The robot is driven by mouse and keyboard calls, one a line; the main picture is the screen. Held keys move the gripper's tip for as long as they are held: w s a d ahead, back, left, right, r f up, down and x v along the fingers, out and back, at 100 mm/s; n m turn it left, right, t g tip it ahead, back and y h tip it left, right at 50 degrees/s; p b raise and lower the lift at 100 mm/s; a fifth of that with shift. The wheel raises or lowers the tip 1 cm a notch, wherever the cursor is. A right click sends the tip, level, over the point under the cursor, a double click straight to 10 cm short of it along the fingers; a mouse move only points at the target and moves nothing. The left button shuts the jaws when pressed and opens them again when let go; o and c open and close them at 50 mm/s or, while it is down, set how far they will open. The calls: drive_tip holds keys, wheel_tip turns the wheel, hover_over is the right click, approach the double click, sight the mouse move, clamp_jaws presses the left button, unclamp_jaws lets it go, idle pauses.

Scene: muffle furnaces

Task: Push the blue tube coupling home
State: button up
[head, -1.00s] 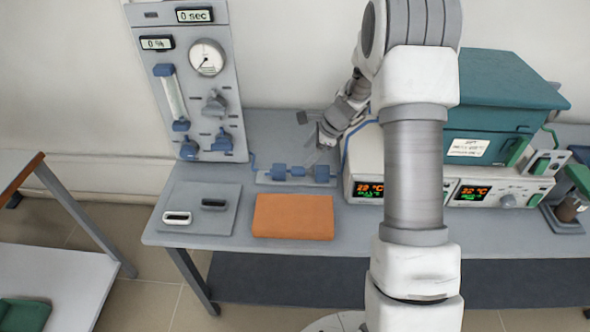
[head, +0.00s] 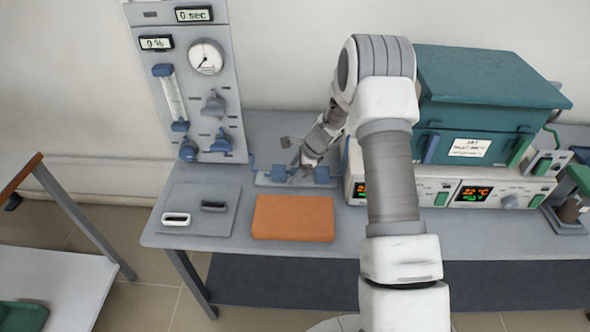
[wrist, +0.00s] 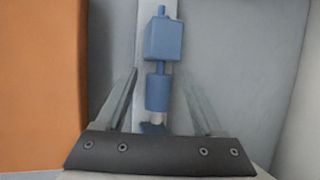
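The blue tube coupling (wrist: 158,93) is a blue cylinder in line with a square blue block (wrist: 163,40) on a pale strip. A thin blue neck joins it to that block. On its near side a short pale section (wrist: 157,118) shows before another blue part (wrist: 152,129), partly hidden by my gripper's base. My gripper (wrist: 160,72) is open, with one finger on each side of the coupling and visible gaps to both. In the head view my gripper (head: 298,168) is low over the strip between the left block (head: 278,172) and right block (head: 322,174), hiding the coupling.
An orange block (head: 292,217) lies in front of the strip. A gauge panel (head: 195,85) stands behind left. Controllers (head: 485,192) with a teal furnace (head: 485,95) stand to the right. A grey plate (head: 198,222) holds two handle-like pieces.

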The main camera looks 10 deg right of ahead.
clamp_jaws()
idle(1.2)
